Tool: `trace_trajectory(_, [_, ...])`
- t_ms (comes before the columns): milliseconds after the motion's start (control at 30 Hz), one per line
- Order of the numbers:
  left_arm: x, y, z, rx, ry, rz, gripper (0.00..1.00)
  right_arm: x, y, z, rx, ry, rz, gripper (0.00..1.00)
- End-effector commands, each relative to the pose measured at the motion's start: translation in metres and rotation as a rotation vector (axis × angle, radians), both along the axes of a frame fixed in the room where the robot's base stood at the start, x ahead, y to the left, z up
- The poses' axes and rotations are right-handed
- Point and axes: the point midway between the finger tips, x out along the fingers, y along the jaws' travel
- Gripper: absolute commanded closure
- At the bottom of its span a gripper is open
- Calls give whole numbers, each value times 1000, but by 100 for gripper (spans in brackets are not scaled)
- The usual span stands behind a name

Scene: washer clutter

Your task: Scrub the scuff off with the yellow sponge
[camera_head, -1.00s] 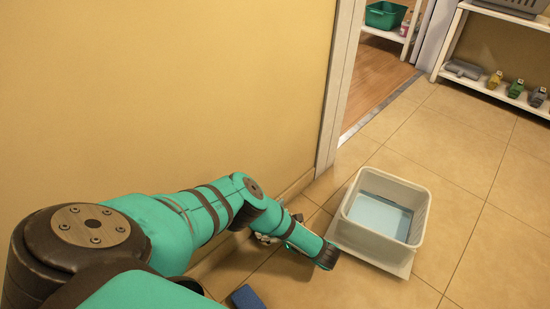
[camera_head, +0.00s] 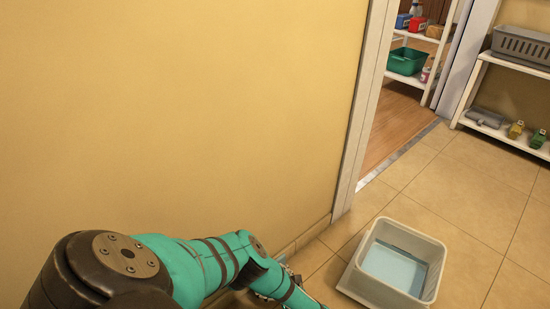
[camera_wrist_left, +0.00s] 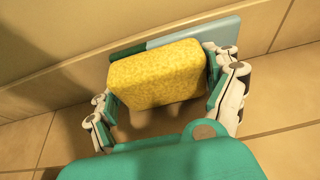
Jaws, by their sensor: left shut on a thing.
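In the left wrist view, the yellow sponge (camera_wrist_left: 158,76) sits between the fingers of my left gripper (camera_wrist_left: 165,82), which is shut on it. The sponge is close to the foot of the wall, with the floor below it. In the head view, my left arm reaches down along the wall; its gripper is mostly hidden behind the arm and the sponge does not show. I cannot make out a scuff on the yellow wall (camera_head: 180,120). My right gripper is in neither view.
A whitish tub (camera_head: 375,290) with pale blue liquid stands on the tiled floor right of my arm. A flat blue-green thing (camera_wrist_left: 195,32) lies behind the sponge. A doorway with a white frame (camera_head: 362,110) opens beyond. A white shelf (camera_head: 470,95) stands at the right.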

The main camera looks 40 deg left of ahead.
Motion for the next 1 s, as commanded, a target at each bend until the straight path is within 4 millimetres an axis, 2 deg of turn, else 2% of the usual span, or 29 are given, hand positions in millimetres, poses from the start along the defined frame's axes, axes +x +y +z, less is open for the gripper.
trace_trajectory(267, [-1, 1, 0, 5, 0, 4, 40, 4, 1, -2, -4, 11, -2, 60])
trace_trajectory(800, [-4, -52, -1, 0, -1, 1, 40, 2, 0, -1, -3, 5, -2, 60])
trace_trajectory(1000, [-5, -60, 0, 1, 1, 2, 40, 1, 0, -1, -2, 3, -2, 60])
